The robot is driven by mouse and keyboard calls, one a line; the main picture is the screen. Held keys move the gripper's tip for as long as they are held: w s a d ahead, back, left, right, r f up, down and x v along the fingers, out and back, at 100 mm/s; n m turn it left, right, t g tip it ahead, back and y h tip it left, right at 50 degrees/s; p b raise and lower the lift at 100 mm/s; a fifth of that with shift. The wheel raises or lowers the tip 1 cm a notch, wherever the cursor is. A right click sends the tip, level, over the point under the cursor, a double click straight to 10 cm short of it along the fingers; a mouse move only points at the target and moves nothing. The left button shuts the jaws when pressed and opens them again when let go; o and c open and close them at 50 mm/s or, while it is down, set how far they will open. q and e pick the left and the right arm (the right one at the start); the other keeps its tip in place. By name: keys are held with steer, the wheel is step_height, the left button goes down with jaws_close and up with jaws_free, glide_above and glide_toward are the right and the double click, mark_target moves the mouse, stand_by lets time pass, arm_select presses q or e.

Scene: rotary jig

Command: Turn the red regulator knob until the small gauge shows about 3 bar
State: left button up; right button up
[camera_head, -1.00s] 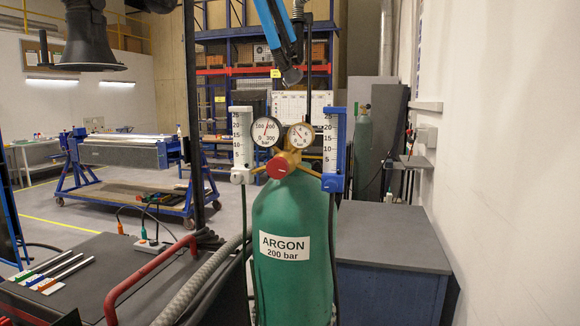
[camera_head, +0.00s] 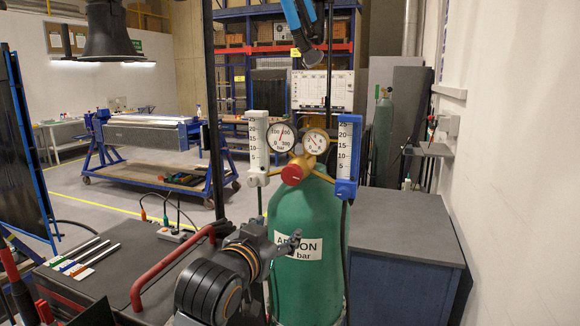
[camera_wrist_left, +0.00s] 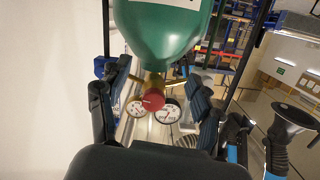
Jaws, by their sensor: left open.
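The red regulator knob (camera_head: 296,171) sits on a brass regulator atop a green argon cylinder (camera_head: 312,214). The small gauge (camera_head: 316,142) is right of the larger 300 bar gauge (camera_head: 281,136); its needle points up and to the left, but its value is too small to read. My left gripper (camera_head: 284,242) is in front of the cylinder, below the knob, partly covering the label. In the left wrist view the knob (camera_wrist_left: 153,99) appears upside down between the spread, empty fingers, farther off than their tips. My right gripper is not seen.
White (camera_head: 258,147) and blue (camera_head: 346,156) flow tubes flank the gauges. A red bent handle (camera_head: 170,262) stands on the dark bench at left. A grey-topped blue cabinet (camera_head: 400,235) is right of the cylinder. A blue and black jointed thing (camera_head: 304,30) hangs above.

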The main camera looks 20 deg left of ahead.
arm_select(q)
steer(key=t, duration=0.2)
glide_toward(290, 176)
steer(key=w+p, duration=0.2)
steer(key=w, duration=0.2)
steer(key=w+p, duration=0.3)
steer(key=w, duration=0.1)
steer(key=shift+w+d+r, duration=0.15)
steer(key=shift+d, duration=0.05)
steer(key=shift+w, duration=0.55)
